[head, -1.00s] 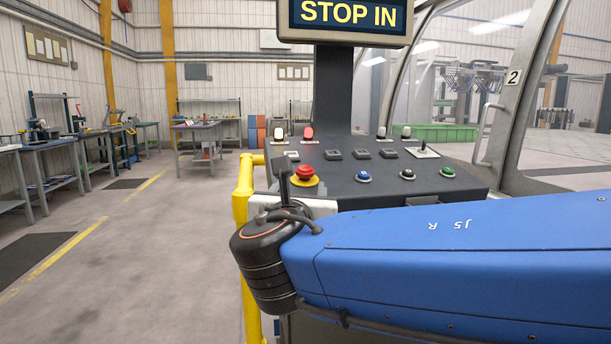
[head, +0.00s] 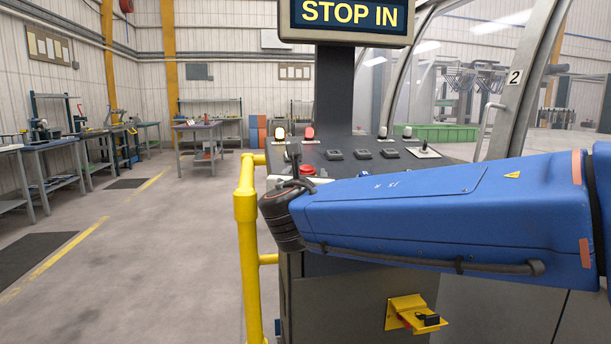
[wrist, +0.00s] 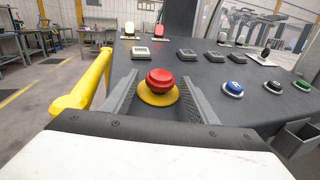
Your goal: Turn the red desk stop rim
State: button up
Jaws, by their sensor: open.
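The red desk stop (wrist: 160,81) is a red mushroom button on a round yellow base (wrist: 158,95) on the dark sloped desk (wrist: 205,75). In the wrist view my gripper (wrist: 158,84) is open, with one grey finger on each side of the stop. I see a gap between the stop and each finger; whether either touches the rim is not clear. In the head view the stop (head: 307,170) shows just behind my wrist, its base mostly hidden. My blue arm reaches in from the right and hides the desk's front buttons there.
Blue (wrist: 233,88), black and green (wrist: 303,85) buttons sit right of the stop. Square switches (wrist: 187,55) and lamps line the desk's back. A yellow rail (head: 246,205) runs close along the left. A yellow pedal bracket (head: 415,313) juts low from the cabinet.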

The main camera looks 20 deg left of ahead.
jog(key=c, duration=1.1)
jog(key=shift+o, duration=0.2)
jog(key=shift+m+h, duration=0.3)
jog(key=shift+s+a+m+h, duration=0.1)
jog(key=shift+a+m+h, duration=0.1)
jog(key=shift+m+h, duration=0.35)
jog(key=m+h, duration=0.1)
jog(key=h, duration=0.1)
jog(key=m+h, duration=0.2)
jog(key=shift+a+m+h, duration=0.25)
jog(key=shift+a+h, duration=0.1)
jog(key=shift+a+m+g+h, duration=0.15)
jog(key=shift+m+g+h, duration=0.4)
jog(key=shift+m+h, duration=0.85)
jog(key=shift+a+m+g+h, duration=0.15)
jog(key=shift+m+g+h, duration=0.4)
jog(key=shift+m+h, duration=0.85)
jog(key=shift+h, duration=0.5)
jog(key=shift+r, duration=0.1)
